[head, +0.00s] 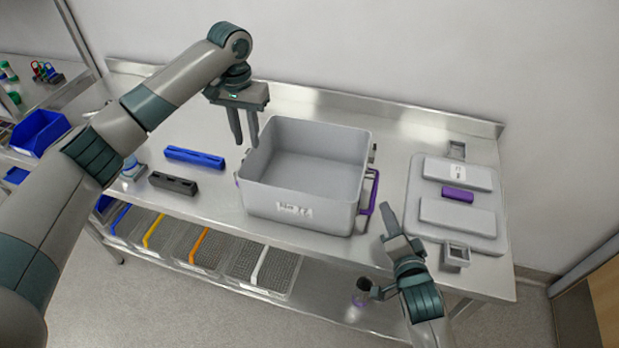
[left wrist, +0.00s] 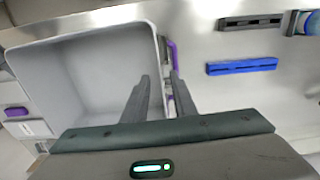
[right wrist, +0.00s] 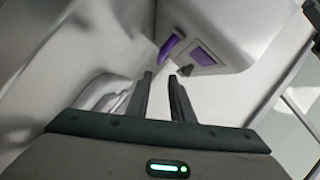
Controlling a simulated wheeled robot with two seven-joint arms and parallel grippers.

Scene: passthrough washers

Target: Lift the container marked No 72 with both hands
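The grey open container (head: 300,205), with a label that looks like No 72, stands upright on the steel bench and looks empty. Its right purple handle (head: 372,192) shows clearly; only a bit of the left handle (head: 237,181) shows. In the left wrist view the left handle (left wrist: 173,52) lies beyond the fingertips. My right gripper (head: 388,215) is in front of and to the right of the right handle. In the right wrist view its fingers are apart and empty, with a purple handle (right wrist: 170,47) beyond the tips.
A blue bar (head: 195,158) and a dark bar (head: 173,184) lie on the left. Wire baskets (head: 262,265) and a small cup (head: 362,291) stand on the shelf below.

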